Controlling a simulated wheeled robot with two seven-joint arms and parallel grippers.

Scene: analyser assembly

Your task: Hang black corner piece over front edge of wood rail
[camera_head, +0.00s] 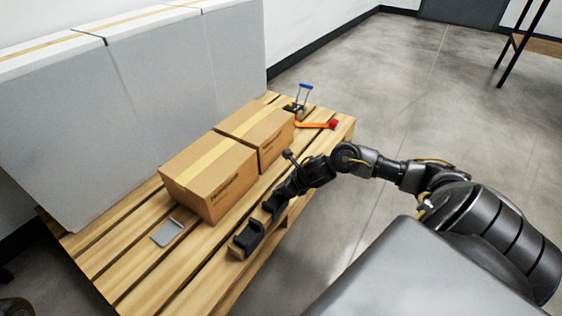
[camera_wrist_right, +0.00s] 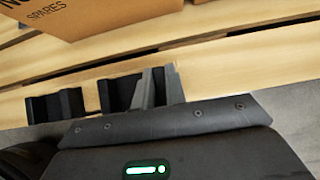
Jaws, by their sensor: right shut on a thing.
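The wood rail (camera_head: 222,275) is the front board of a pallet; it also shows in the wrist view (camera_wrist_right: 225,75). One black corner piece (camera_head: 250,236) sits on its front edge, with no gripper on it; it is at the left in the wrist view (camera_wrist_right: 55,104). A second black corner piece (camera_head: 270,204) is at the same edge, a little farther along, and shows in the wrist view (camera_wrist_right: 116,93). My right gripper (camera_wrist_right: 155,86) is shut on this second piece. The fingers partly hide it, so I cannot tell whether it rests fully on the rail. My left gripper is not in view.
Two cardboard boxes (camera_head: 212,174) stand behind the rail. A grey flat plate (camera_head: 167,232) lies on the slats to the left. An orange strap (camera_head: 315,125) and a blue-handled item (camera_head: 304,88) are at the far end. Tall grey cartons (camera_head: 160,85) stand at the back.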

